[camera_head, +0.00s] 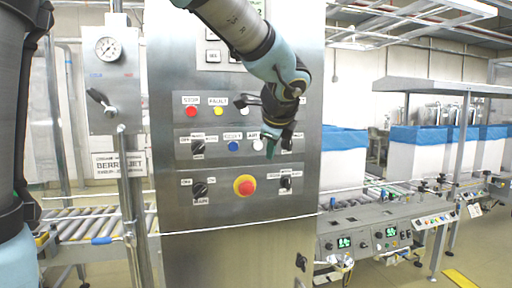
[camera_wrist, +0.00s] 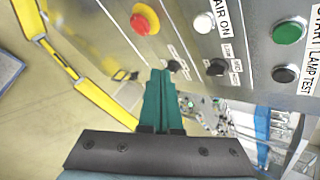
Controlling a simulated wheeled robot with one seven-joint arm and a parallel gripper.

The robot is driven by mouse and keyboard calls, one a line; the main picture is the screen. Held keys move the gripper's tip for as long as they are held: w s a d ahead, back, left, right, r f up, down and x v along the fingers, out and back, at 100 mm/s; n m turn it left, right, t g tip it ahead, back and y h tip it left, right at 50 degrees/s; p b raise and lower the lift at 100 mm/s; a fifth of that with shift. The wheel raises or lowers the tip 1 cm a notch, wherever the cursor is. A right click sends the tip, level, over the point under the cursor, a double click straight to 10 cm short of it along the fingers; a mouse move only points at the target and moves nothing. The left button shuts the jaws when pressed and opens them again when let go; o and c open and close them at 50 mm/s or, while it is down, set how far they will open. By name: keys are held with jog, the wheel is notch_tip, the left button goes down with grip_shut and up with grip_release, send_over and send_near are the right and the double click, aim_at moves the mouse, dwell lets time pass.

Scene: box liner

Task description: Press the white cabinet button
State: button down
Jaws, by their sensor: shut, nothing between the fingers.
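The steel cabinet (camera_head: 166,232) stands in the middle of the head view. Its white button (camera_head: 257,145) is on the second control row, right of a blue button. In the wrist view the white button (camera_wrist: 203,24) is near the top, beside an "AIR ON" label. My gripper (camera_head: 270,150) is shut and empty, its green fingertips just right of the white button in the head view. In the wrist view the closed fingers (camera_wrist: 159,78) point along the panel, with the white button above and to their right. I see no contact; the exact gap to the panel is unclear.
A red-and-yellow emergency stop (camera_head: 245,185) sits below the white button. Black selector knobs (camera_head: 198,147) flank the row. A red button (camera_head: 191,111) and a yellow button (camera_head: 218,111) are above. Roller conveyors (camera_head: 95,225) stand left and right of the cabinet.

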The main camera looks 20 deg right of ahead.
aim_at(261, 144)
jog(key=shift+w, duration=0.1)
jog(key=shift+w+d+p, duration=0.2)
jog(key=shift+w+p, duration=0.5)
jog(key=shift+w, duration=0.7)
jog(key=shift+w+d+p, duration=0.15)
jog(key=shift+w+p, duration=0.5)
jog(key=shift+w, duration=0.8)
jog(key=shift+w+d+p, duration=0.2)
jog(key=shift+w+p, duration=0.5)
jog(key=shift+w, duration=0.7)
jog(key=shift+w, duration=0.4)
jog(key=shift+w+d+p, duration=0.1)
jog(key=shift+w+p, duration=0.3)
jog(key=shift+p, duration=0.1)
jog(key=shift+s+b, duration=0.5)
jog(key=shift+s, duration=0.3)
